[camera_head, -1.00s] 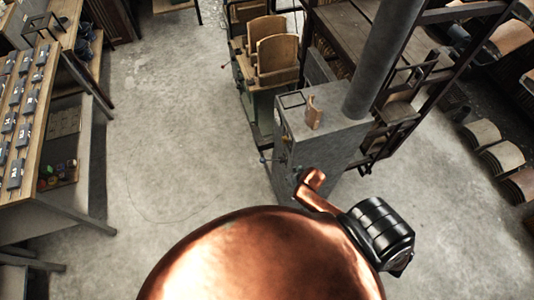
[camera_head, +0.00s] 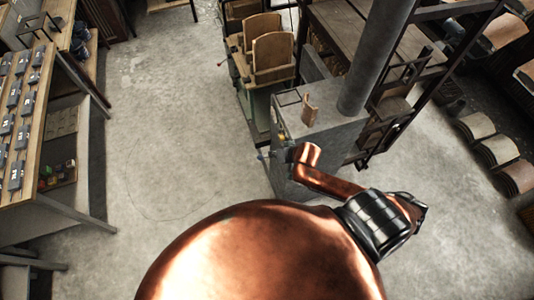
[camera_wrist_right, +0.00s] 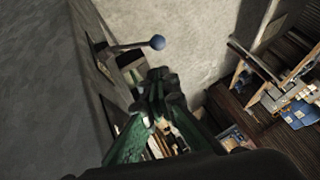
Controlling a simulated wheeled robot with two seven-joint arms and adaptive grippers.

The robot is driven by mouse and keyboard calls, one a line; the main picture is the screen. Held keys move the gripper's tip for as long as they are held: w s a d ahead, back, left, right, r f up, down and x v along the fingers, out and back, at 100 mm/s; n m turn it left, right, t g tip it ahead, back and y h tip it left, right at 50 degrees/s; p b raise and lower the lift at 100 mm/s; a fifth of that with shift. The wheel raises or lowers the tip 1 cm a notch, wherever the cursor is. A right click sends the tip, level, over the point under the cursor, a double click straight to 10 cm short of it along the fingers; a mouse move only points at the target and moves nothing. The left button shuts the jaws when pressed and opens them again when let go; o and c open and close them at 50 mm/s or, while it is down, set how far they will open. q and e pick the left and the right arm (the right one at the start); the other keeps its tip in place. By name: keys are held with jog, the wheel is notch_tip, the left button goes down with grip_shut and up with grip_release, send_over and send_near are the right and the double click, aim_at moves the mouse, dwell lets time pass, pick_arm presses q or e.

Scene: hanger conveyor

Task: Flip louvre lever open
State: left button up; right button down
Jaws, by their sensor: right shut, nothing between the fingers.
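A lever (camera_wrist_right: 130,46) with a blue-grey ball knob sticks out from the side of a grey metal cabinet (camera_wrist_right: 45,95) in the right wrist view. In the head view the cabinet (camera_head: 335,135) stands right of centre, and a small bluish knob shows at its left side. My right gripper (camera_wrist_right: 160,80) is shut and empty, just below the knob in the wrist picture. Whether it touches the lever I cannot tell. In the head view my copper right arm covers the cabinet's lower front. My left gripper is not in view.
A thick grey pipe (camera_head: 378,60) rises from the cabinet top, near a small wooden piece (camera_head: 309,110). Behind stands a green machine with wooden panels (camera_head: 272,52). A bench (camera_head: 85,80) with dark blocks is at left. The floor between is clear.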

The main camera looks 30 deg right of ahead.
jog(key=x, duration=0.9)
jog(key=shift+w+f, duration=0.2)
jog(key=shift+a, duration=0.1)
